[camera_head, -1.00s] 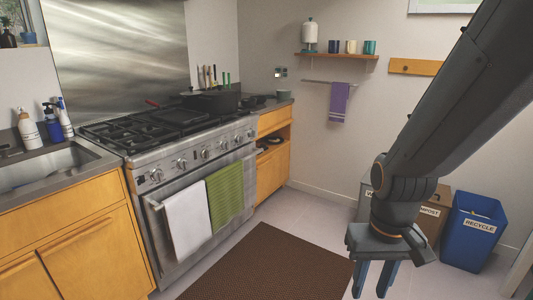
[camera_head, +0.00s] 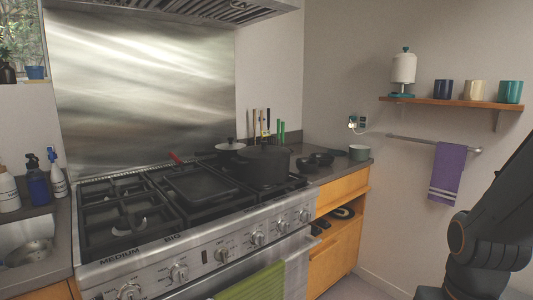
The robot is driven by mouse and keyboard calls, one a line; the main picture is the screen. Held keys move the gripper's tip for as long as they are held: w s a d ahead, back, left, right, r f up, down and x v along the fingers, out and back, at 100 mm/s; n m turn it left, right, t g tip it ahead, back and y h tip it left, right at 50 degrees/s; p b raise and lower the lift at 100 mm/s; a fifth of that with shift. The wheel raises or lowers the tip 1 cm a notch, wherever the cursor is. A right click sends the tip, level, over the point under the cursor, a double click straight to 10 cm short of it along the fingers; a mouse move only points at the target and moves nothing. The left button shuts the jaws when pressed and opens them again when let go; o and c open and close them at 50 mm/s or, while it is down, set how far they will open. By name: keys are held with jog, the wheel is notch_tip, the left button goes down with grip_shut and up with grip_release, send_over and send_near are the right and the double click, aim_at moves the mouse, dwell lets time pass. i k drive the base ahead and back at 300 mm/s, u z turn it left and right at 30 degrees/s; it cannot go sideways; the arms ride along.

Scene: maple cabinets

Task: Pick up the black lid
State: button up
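A black pot (camera_head: 263,171) stands on the back right of the stove. A black lid (camera_head: 264,149) appears to sit on top of it. My gripper (camera_head: 430,293) barely shows at the bottom right edge, under my dark arm. Its fingers are cut off below the picture, so I cannot see whether they are open or shut. It is well to the right of the pot and in front of it, apart from it.
A pan with a pale lid (camera_head: 231,146) sits behind the pot. A flat griddle (camera_head: 203,184) lies left of it. A shelf (camera_head: 455,103) and a purple towel (camera_head: 446,173) are on the right wall.

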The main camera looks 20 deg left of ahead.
aim_at(263, 151)
jog(key=u, duration=0.3)
jog(key=i, duration=1.65)
jog(key=u, duration=0.3)
